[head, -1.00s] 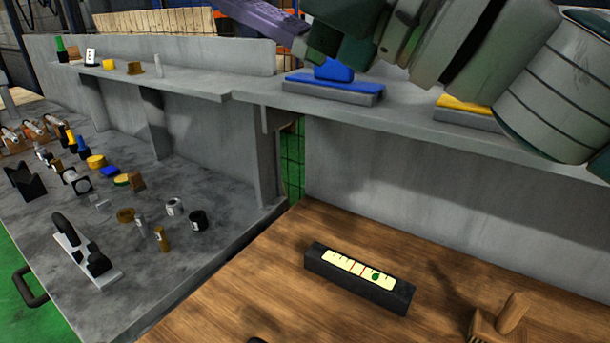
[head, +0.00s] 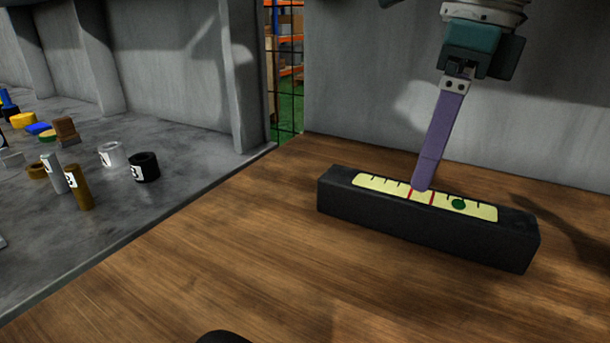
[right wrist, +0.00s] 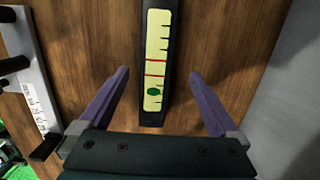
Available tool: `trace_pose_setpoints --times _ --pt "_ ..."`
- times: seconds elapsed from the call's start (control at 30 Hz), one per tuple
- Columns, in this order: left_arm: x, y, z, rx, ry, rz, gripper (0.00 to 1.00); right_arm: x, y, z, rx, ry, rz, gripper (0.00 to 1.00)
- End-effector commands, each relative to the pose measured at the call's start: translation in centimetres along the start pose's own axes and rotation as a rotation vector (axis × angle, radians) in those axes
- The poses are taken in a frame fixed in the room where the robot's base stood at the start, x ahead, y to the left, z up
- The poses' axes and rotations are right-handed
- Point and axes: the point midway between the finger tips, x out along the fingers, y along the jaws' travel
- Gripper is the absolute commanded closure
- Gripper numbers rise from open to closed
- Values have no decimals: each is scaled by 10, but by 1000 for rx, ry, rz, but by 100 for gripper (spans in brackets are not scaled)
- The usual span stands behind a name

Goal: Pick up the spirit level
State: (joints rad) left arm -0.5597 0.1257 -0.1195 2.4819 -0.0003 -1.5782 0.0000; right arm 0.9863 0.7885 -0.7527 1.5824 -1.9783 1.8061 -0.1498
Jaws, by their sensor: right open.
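The spirit level is a long black bar (head: 424,228) with a pale yellow graduated face, red lines and a green spot. It lies flat on the wooden bench top. My right gripper (head: 421,187) comes down from above, over the middle of the level; its purple fingers line up nearly one behind the other in the head view. In the right wrist view the gripper (right wrist: 159,74) is open, with one finger on each side of the level (right wrist: 170,45) and a gap on both sides. My left gripper is not in view.
A grey wall (head: 370,75) stands behind the level. A white-and-black item (right wrist: 35,90) shows at left in the wrist view.

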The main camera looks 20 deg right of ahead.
Motion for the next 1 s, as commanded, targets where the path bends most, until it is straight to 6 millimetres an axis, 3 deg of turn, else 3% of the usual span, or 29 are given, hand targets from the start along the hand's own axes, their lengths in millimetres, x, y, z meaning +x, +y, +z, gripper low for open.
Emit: trace_pose_setpoints --times 0.43,0.73,1.0 --pt "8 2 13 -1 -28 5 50 63 1 0 -2 0 6 3" --pt "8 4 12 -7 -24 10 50 70 0 0 -3 -2 3 3" --pt "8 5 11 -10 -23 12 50 70 0 0 -3 -2 3 31"
